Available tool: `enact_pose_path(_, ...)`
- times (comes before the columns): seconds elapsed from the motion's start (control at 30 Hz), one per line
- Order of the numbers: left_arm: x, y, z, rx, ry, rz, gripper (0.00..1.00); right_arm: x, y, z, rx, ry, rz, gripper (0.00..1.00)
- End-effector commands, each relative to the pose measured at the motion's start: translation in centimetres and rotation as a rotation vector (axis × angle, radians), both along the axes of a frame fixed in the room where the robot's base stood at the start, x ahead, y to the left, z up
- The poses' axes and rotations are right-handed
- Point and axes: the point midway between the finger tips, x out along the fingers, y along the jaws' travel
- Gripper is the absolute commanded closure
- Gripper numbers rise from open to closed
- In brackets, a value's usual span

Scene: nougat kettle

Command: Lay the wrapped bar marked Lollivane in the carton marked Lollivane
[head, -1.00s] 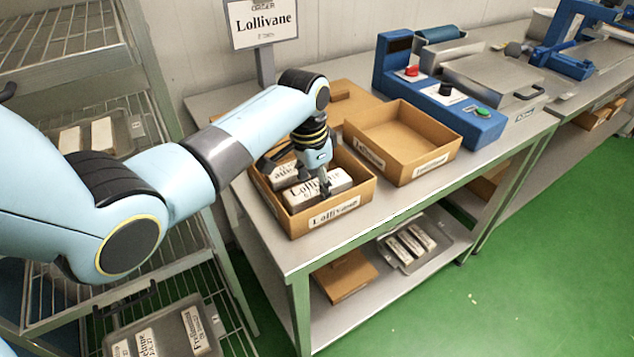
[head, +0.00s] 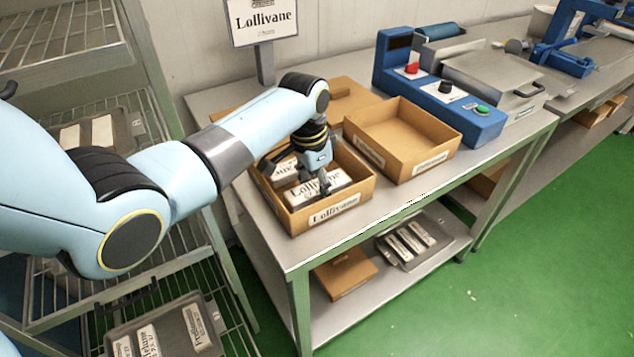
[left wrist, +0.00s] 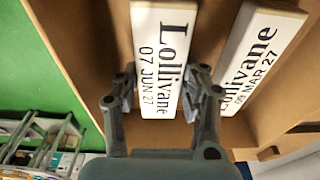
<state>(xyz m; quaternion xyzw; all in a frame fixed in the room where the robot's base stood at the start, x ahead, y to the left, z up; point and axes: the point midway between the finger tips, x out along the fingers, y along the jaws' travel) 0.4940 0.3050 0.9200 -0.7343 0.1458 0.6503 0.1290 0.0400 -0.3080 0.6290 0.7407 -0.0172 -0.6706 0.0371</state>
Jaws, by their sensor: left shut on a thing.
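The carton marked Lollivane (head: 337,211) stands open on the steel table, its label on the front wall. My left gripper (head: 325,188) reaches down into it. It is shut on a white wrapped bar marked Lollivane (head: 312,190), dated 07 JUN 27 in the left wrist view (left wrist: 158,55), with one finger on each side. The bar is inside the carton's walls; I cannot tell whether it touches the floor. Another Lollivane bar (left wrist: 262,55), dated 09 MAR 27, lies beside it, angled. My right gripper is not in view.
A second open carton (head: 405,140), empty, stands to the right. A Lollivane sign (head: 265,22) stands behind. A blue sealing machine (head: 445,105) is on the table's far side. A wire rack with trays (head: 165,335) stands left. The lower shelf holds a tray of bars (head: 410,240).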

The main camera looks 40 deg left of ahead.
Motion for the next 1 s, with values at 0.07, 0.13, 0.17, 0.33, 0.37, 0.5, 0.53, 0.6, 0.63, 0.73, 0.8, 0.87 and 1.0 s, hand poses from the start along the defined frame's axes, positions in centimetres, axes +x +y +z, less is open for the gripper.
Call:
enact_pose_path(0.07,0.02,-0.02,-0.04,0.000,0.000,0.000,0.96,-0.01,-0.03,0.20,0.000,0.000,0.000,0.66)
enact_pose_path(0.13,0.01,-0.01,-0.11,0.000,0.000,0.000,0.96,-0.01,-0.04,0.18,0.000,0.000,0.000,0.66)
enact_pose_path(0.17,0.01,-0.01,-0.12,0.000,0.000,0.000,0.96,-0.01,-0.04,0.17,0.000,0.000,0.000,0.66)
enact_pose_path(0.33,0.01,-0.01,-0.13,0.000,0.000,0.000,0.96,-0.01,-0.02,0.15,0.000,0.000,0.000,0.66)
enact_pose_path(0.37,0.01,-0.01,-0.13,0.000,0.000,0.000,0.57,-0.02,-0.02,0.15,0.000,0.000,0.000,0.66)
enact_pose_path(0.5,0.01,0.00,-0.14,0.000,0.000,0.000,0.39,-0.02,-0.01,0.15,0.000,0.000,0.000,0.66)
enact_pose_path(0.53,0.01,0.00,-0.14,0.000,0.000,0.000,0.35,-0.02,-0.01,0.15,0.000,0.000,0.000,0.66)
enact_pose_path(0.6,0.00,0.00,-0.14,0.000,0.000,0.000,0.31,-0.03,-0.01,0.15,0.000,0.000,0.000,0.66)
enact_pose_path(0.63,0.00,0.00,-0.14,0.000,0.000,0.000,0.31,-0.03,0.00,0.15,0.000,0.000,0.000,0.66)
enact_pose_path(0.73,-0.01,0.00,-0.15,0.000,0.001,0.000,0.31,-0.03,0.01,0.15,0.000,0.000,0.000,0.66)
enact_pose_path(0.8,-0.04,0.01,-0.18,-0.001,0.001,0.000,0.25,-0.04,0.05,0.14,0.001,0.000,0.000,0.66)
enact_pose_path(0.87,-0.04,0.01,-0.18,-0.001,0.001,0.000,0.17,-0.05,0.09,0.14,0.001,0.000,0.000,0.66)
enact_pose_path(1.0,-0.04,0.01,-0.18,-0.001,0.001,0.000,0.12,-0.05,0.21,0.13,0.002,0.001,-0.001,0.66)
